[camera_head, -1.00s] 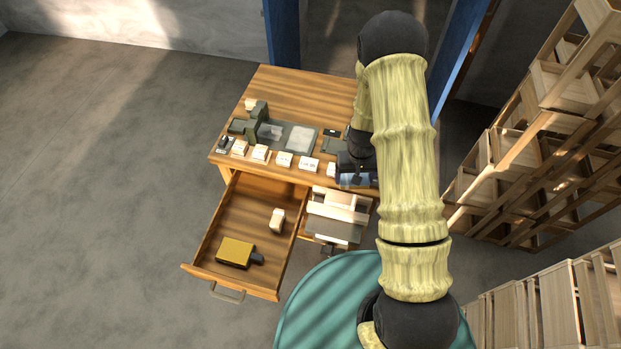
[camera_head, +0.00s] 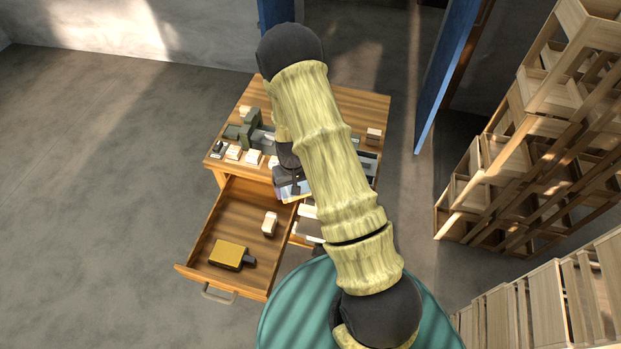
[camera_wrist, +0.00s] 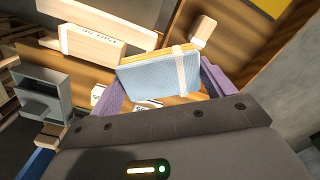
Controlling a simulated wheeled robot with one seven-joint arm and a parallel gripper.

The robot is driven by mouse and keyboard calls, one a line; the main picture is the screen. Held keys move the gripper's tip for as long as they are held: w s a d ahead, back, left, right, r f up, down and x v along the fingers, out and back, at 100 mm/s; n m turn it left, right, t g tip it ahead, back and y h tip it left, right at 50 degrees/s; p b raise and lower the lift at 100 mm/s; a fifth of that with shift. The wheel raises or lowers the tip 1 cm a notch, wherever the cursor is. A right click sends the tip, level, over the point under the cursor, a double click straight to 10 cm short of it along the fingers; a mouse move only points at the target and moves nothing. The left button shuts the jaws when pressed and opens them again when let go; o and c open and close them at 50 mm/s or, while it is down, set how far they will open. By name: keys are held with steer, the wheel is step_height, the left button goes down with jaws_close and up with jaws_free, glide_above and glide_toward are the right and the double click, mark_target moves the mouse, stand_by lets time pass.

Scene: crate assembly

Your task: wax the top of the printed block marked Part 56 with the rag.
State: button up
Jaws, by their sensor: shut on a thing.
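My gripper (camera_head: 291,186) is over the front edge of the wooden table, seen from above in the head view. In the wrist view its purple fingers (camera_wrist: 163,88) are shut on a flat light-blue folded pad, which I take for the rag (camera_wrist: 155,77). The pad has a tan edge and a pale band around it. A pale wooden block with dark print (camera_wrist: 93,38) lies beyond the pad to the upper left, apart from it. Its print is upside down and too small to read surely. In the head view my arm hides most of that area.
The open drawer (camera_head: 190,243) holds a yellow block (camera_head: 229,254) with a dark end and a small pale block (camera_head: 269,222). Small labelled blocks (camera_head: 253,157) line the table (camera_head: 352,104) beside a green vise-like tool (camera_head: 251,125). Wooden racks (camera_head: 505,170) stand at right.

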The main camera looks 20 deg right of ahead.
stand_by(0.3)
steer(key=s+d+r+n+p, duration=0.1)
steer(key=d+r+n, duration=0.2)
steer(key=d, duration=0.4)
steer(key=shift+d+n, duration=0.25)
steer(key=shift+n, duration=0.35)
steer(key=shift+f, duration=0.15)
